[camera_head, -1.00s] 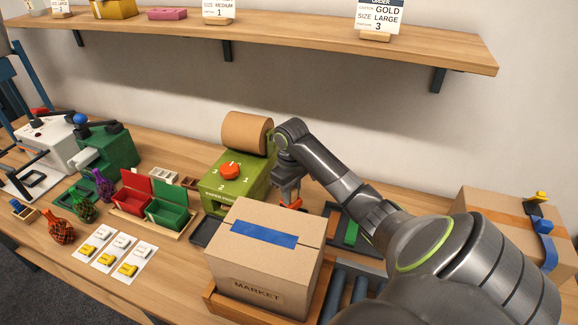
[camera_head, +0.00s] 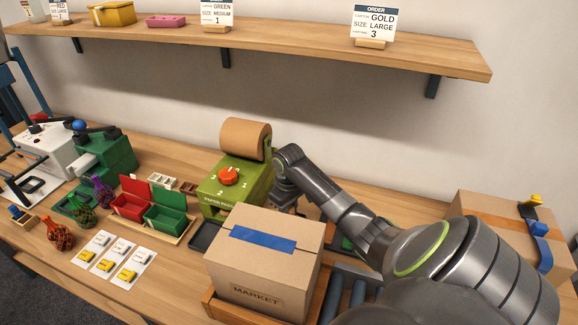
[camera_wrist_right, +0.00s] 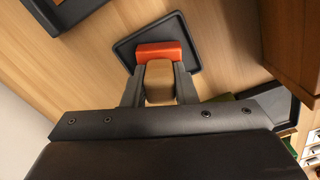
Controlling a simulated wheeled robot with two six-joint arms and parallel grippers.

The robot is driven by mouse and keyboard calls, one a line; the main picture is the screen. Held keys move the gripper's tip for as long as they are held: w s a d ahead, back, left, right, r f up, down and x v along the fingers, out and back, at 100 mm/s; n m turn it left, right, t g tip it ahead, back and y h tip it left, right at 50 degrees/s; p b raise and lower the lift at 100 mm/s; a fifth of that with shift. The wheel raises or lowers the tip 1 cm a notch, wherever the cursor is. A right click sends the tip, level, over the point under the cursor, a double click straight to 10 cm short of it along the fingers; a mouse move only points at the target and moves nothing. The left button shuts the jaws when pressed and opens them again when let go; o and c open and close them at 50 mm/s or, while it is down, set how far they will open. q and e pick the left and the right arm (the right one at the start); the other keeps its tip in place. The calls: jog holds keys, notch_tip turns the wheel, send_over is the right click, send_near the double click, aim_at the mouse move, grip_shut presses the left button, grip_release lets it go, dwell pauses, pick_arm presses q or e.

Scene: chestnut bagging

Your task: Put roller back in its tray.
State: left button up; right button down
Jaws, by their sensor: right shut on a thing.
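The roller, with an orange head (camera_wrist_right: 160,52) and a tan body (camera_wrist_right: 159,82), is between the two fingers of my right gripper (camera_wrist_right: 159,88) in the right wrist view. The gripper is shut on it. A small dark tray (camera_wrist_right: 126,47) with a raised rim lies on the wooden table just beyond or below the orange head. I cannot tell whether the roller touches it. In the head view my right gripper (camera_head: 287,203) is low behind the cardboard box, and the roller and its tray are hidden there. My left gripper is not in view.
The market box (camera_head: 262,270) stands close in front of the right gripper. A green paper dispenser (camera_head: 235,185) with a brown paper roll (camera_head: 245,139) stands to its left. Red (camera_head: 128,206) and green (camera_head: 166,220) bins are farther left. A shelf (camera_head: 290,48) spans above.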

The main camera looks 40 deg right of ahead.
jog(key=shift+s+a+f, duration=0.15)
jog(key=shift+s+f, duration=0.1)
jog(key=shift+f, duration=0.15)
jog(key=c, duration=1.2)
grip_release()
jog(key=shift+s+f, duration=0.1)
jog(key=shift+f, duration=0.1)
jog(key=shift+o, duration=0.2)
jog(key=shift+r, duration=0.45)
jog(key=r, duration=0.5)
jog(key=r+b, duration=0.1)
jog(key=r, duration=0.1)
jog(key=shift+w+d+r, duration=0.2)
jog(key=shift+w+r, duration=0.15)
jog(key=shift+r, duration=0.05)
notch_tip(320, 180, up, 4)
jog(key=shift+a+f+p, duration=0.1)
jog(key=shift+f+p, duration=0.05)
jog(key=shift+p, duration=0.9)
jog(key=shift+r+p, duration=0.55)
jog(key=shift+p, duration=0.1)
